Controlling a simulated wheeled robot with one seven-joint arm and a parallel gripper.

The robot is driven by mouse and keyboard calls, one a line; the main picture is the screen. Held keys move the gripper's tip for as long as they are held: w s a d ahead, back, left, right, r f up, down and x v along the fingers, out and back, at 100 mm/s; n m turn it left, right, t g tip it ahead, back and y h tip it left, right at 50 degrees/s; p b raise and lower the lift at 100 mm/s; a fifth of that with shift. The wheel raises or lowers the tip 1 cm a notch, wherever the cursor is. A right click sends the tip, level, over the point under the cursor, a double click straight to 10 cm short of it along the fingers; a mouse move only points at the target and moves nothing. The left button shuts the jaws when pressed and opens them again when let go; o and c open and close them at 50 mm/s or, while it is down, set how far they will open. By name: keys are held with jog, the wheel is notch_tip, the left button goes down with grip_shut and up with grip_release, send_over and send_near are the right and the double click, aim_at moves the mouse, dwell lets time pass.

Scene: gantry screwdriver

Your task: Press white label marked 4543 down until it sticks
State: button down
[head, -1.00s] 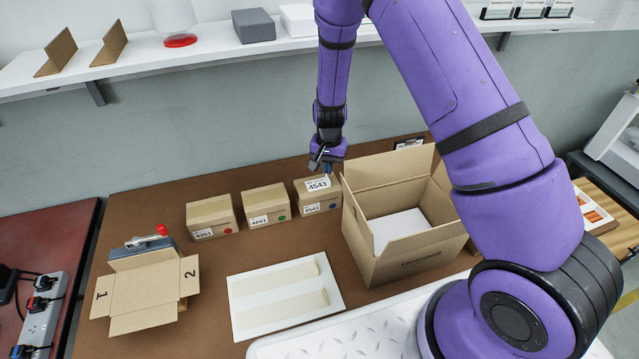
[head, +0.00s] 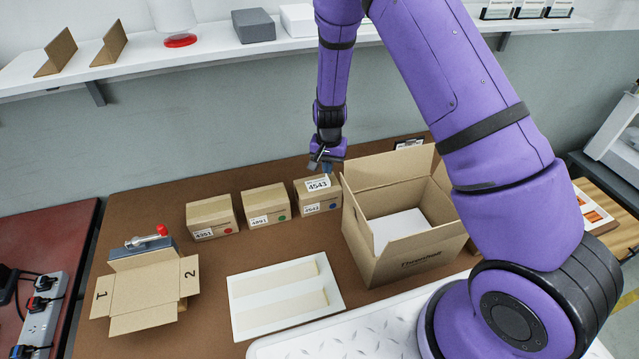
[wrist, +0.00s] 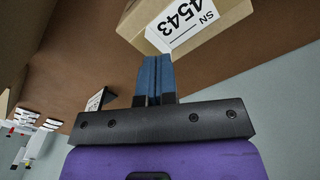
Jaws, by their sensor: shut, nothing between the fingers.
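The white label marked 4543 (head: 318,184) lies on top of the rightmost small cardboard box (head: 317,202). That box also has a smaller 4543 label and a blue dot on its front. In the wrist view the label (wrist: 184,24) shows "SN 4543" on the box top. My gripper (head: 324,170) is above the back of this box, near the label.
Two similar boxes, 4891 (head: 266,204) and 4351 (head: 211,216), stand to the left. A large open carton (head: 408,254) stands close on the right. A white tray (head: 240,322) and an unfolded carton (head: 145,290) lie in front. A shelf (head: 150,65) runs behind.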

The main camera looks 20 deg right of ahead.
jog(key=shift+f, duration=2.05)
dwell(0.9)
dwell(0.3)
jog(key=shift+r, duration=3.5)
jog(key=shift+r, duration=0.1)
notch_tip(320, 180, up, 16)
jog(key=f+n+t+y, duration=0.1)
send_over(328, 182)
jog(key=s, duration=0.3)
jog(key=s+d+r+n+t, duration=0.1)
jog(key=s+r, duration=0.3)
jog(key=r, duration=0.2)
jog(key=s+d+r+n, duration=0.1)
jog(key=s+d+r, duration=0.1)
jog(key=s+r, duration=0.35)
jog(key=s+d+r+n+t, duration=0.1)
jog(key=s+r, duration=0.3)
jog(key=s, duration=0.3)
jog(key=s+d+r+n+t, duration=0.1)
jog(key=s+r, duration=0.3)
jog(key=s, duration=0.3)
jog(key=s+d+r+n+t+h, duration=0.1)
jog(key=s+r, duration=0.4)
jog(key=s, duration=0.2)
jog(key=shift+s+d, duration=0.3)
jog(key=shift+d, duration=0.1)
